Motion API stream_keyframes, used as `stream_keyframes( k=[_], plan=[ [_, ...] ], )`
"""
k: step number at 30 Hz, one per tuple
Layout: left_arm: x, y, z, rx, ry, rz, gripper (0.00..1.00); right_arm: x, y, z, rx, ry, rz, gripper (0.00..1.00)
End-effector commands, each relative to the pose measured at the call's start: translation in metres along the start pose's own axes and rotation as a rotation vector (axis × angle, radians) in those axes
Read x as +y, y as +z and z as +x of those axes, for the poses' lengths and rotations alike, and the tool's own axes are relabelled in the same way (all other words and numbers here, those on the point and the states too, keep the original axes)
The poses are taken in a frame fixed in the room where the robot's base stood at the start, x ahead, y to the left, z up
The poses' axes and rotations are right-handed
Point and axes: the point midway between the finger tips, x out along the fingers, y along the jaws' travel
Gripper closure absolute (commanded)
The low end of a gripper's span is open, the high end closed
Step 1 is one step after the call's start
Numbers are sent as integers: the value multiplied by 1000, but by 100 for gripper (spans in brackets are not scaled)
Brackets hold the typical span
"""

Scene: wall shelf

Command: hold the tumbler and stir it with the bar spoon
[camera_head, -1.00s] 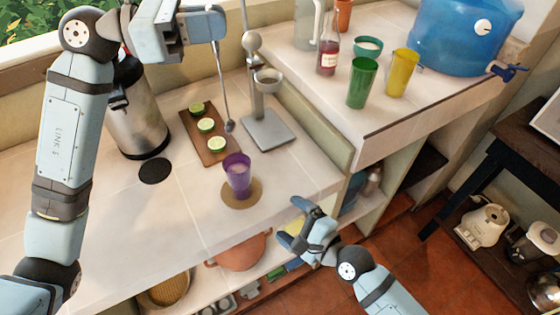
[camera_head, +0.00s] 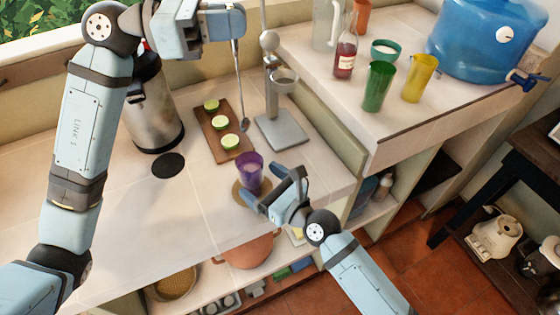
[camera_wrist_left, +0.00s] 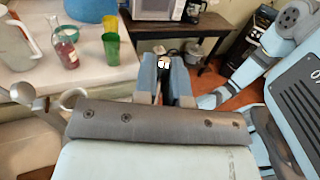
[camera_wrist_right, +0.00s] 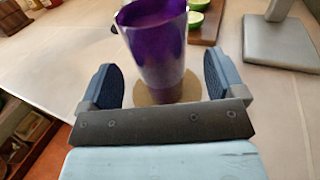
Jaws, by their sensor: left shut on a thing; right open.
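The purple tumbler (camera_head: 252,172) stands upright on a round cork coaster (camera_head: 238,190) on the counter. My right gripper (camera_head: 265,184) is open at its near side. In the right wrist view the tumbler (camera_wrist_right: 160,50) stands between and just beyond the two spread fingers (camera_wrist_right: 162,86), with gaps on both sides. My left gripper (camera_head: 236,27) is shut on the bar spoon (camera_head: 240,85), which hangs nearly vertical, its bowl above and behind the tumbler, outside it. In the left wrist view the closed fingers (camera_wrist_left: 165,85) hide most of the spoon.
A board (camera_head: 218,138) with lime halves and a metal press (camera_head: 280,130) stand behind the tumbler. A steel flask (camera_head: 153,110) is at left. Green (camera_head: 379,87) and yellow (camera_head: 420,78) tumblers and a red bottle (camera_head: 345,55) stand on the raised counter. The front left counter is clear.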

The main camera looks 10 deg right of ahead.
Motion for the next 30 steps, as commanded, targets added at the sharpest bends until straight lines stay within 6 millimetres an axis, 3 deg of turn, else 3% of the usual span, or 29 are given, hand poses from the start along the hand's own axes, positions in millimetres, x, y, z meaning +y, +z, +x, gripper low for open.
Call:
stream_keyframes(
  k=[7,19,27,30],
  plan=[
    [0,0,0,0,0,0,100,0,0,32,0,0,0,11],
    [0,0,0,0,0,0,100,0,0,39,1,0,-1,11],
    [0,0,0,0,0,0,100,0,0,39,1,0,-1,71],
    [0,0,0,0,0,0,100,0,0,39,1,0,-1,75]
  ],
)
